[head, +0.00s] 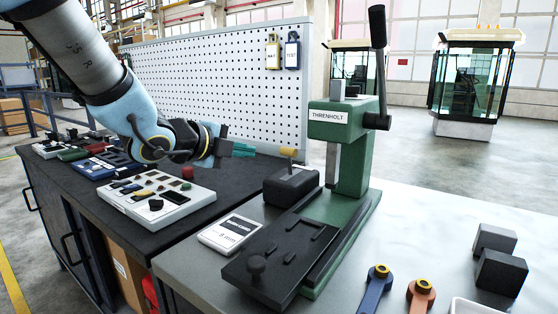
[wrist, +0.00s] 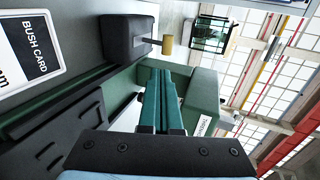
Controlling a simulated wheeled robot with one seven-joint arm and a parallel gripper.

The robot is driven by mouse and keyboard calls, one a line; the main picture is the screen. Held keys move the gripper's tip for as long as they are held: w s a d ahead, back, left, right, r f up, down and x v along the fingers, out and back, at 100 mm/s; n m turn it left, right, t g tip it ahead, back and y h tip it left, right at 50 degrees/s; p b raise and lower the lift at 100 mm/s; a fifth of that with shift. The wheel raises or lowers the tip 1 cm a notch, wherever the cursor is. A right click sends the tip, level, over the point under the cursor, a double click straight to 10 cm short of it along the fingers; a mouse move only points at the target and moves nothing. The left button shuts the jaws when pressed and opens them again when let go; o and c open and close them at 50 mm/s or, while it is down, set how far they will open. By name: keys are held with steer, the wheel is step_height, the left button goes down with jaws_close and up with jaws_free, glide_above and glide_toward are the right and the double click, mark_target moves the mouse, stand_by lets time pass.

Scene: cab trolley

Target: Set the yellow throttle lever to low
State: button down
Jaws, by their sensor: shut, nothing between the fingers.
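The throttle lever has a yellow knob (head: 288,152) on a short stem, rising from a black box (head: 292,187) beside the green press. The wrist view also shows the yellow knob (wrist: 168,45) at the end of its grey stem, out from the black box (wrist: 122,36). My gripper (head: 254,150) is left of the knob in the head view, at about its height and apart from it. Its teal fingers (wrist: 160,72) are shut together and empty. No low or high marking on the box is legible.
A green press marked THRENHOLT (head: 345,145) with a black handle stands right of the lever box. A bush card (head: 230,234) lies in front. A grey button panel (head: 155,195) is on the dark bench at left. A pegboard (head: 215,85) stands behind.

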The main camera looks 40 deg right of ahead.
mark_target(286, 153)
steer(key=p+x, duration=0.1)
steer(key=x, duration=0.3)
steer(key=p+x, duration=0.1)
steer(key=x, duration=0.4)
steer(key=r+p+x, duration=0.1)
steer(key=x, duration=0.3)
steer(key=shift+w+d+f, duration=0.1)
steer(key=shift+w+d, duration=0.15)
steer(key=shift+d, duration=0.25)
steer(key=shift+p, duration=0.4)
